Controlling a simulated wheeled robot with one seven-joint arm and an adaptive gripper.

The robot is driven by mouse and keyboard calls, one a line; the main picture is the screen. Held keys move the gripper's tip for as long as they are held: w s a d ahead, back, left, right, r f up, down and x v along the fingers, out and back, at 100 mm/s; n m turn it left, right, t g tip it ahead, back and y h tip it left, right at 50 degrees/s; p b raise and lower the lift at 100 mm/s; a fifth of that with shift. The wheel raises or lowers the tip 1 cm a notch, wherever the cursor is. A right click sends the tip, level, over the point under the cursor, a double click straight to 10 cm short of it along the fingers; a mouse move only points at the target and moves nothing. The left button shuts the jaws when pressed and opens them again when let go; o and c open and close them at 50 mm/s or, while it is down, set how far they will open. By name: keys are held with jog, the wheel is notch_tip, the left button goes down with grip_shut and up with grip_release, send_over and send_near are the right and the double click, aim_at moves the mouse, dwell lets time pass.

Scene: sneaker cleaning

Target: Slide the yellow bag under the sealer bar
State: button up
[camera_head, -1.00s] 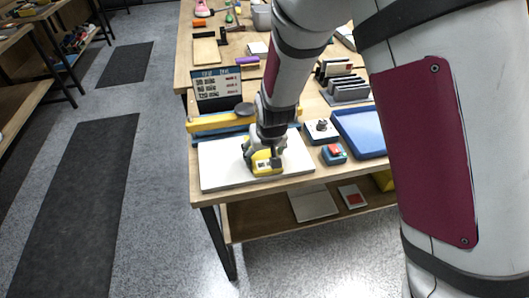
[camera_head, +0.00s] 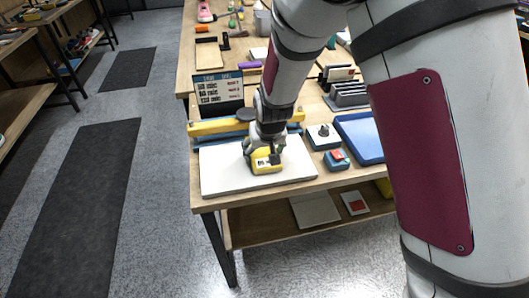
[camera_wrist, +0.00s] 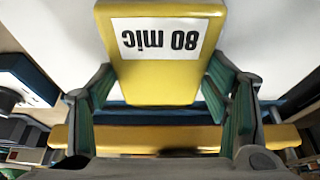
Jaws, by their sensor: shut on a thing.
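The yellow bag (camera_head: 266,163) lies on the white board in front of the sealer. In the wrist view the yellow bag (camera_wrist: 158,75) carries a white label reading "80 mic", upside down. My gripper (camera_head: 263,155) is shut on the bag, and in the wrist view the green-padded fingers of my gripper (camera_wrist: 160,108) stand on either side of it. The sealer has a long yellow bar (camera_head: 217,127) behind the bag, over a blue base. In the wrist view the yellow bar (camera_wrist: 140,138) runs across below the bag, apart from it in the picture.
The white board (camera_head: 222,176) is mostly bare around the bag. A blue tray (camera_head: 360,140), a small box with a knob (camera_head: 322,136) and a blue box with a red button (camera_head: 337,159) stand to the right. A dark sign (camera_head: 221,93) stands behind the sealer.

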jog(key=shift+w, duration=0.25)
jog(key=shift+w+a, duration=0.15)
jog(key=shift+w, duration=0.2)
jog(key=shift+w+b, duration=0.3)
jog(key=shift+w+a, duration=0.15)
jog(key=shift+w, duration=0.1)
dwell(0.3)
jog(key=o, duration=1.3)
jog(key=shift+c, duration=0.2)
